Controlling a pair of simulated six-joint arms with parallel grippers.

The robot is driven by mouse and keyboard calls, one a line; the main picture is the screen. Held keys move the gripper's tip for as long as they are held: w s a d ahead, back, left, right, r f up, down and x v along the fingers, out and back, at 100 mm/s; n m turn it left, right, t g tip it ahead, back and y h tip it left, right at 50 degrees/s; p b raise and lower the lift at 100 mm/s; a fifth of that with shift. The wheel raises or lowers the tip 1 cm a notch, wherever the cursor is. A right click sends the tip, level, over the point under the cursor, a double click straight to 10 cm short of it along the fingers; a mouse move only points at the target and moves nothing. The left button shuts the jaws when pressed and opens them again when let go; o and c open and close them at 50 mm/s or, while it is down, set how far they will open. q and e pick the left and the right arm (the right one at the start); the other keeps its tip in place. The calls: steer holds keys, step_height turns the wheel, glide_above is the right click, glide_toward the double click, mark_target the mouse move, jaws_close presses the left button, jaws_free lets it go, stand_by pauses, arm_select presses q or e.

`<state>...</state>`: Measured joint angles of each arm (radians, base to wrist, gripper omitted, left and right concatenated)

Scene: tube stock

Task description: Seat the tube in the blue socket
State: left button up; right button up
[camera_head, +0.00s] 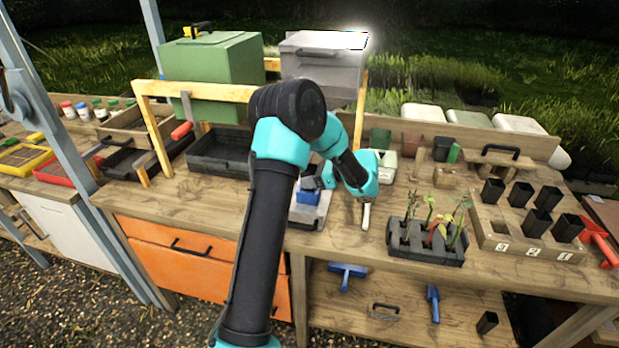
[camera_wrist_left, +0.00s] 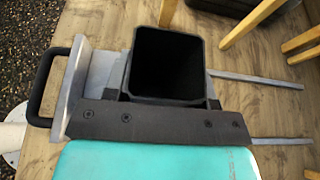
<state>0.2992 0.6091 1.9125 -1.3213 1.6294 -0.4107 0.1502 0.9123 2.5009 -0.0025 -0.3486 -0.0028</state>
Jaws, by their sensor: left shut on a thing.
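The blue socket (camera_head: 308,198) sits on a grey plate (camera_head: 306,215) near the bench's front edge. My left gripper (camera_head: 322,180) is shut on a black, square, open-topped tube (camera_wrist_left: 168,62). The wrist view looks into the tube's dark, empty mouth. In the head view the gripper and tube are right at the socket, partly hidden by my arm. I cannot tell whether the tube's lower end is inside the socket or just above it. The socket is hidden in the wrist view. My right gripper is not in view.
A black tray with seedlings (camera_head: 424,247) and a numbered wooden rack (camera_head: 520,250) with several black pots stand to the right. A black tray (camera_head: 218,165) lies behind to the left. The wrist view shows a black handle (camera_wrist_left: 42,88). Bare bench lies right of the plate.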

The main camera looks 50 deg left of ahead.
arm_select(q)
steer(key=shift+f, duration=0.2)
stand_by(0.3)
stand_by(0.4)
steer(key=o, duration=1)
steer(key=shift+r, duration=4.5)
